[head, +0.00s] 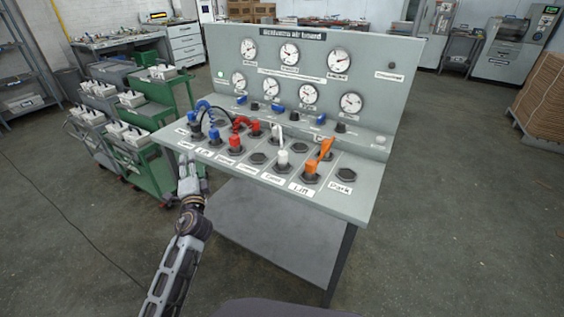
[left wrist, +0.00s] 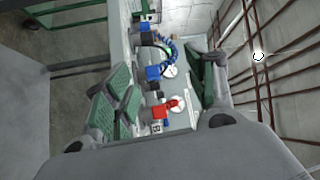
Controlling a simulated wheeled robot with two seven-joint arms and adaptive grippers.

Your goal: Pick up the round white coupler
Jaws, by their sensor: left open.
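The round white coupler (head: 283,158) stands upright in a socket on the sloped panel of the air board, between the red coupler and the orange coupler in the head view. My left gripper (head: 188,163) is open and empty at the panel's left front edge, well to the left of the white coupler. In the left wrist view its spread fingers (left wrist: 162,88) frame blue couplers (left wrist: 153,73) and a red coupler (left wrist: 160,112). The white coupler cannot be made out there. My right gripper is not in view.
An orange coupler (head: 312,168) with a raised handle stands right of the white one. Red couplers (head: 235,142) and blue hoses stand to its left. The gauge panel (head: 380,85) rises behind. Green carts (head: 150,165) stand left of the board. Open floor lies right.

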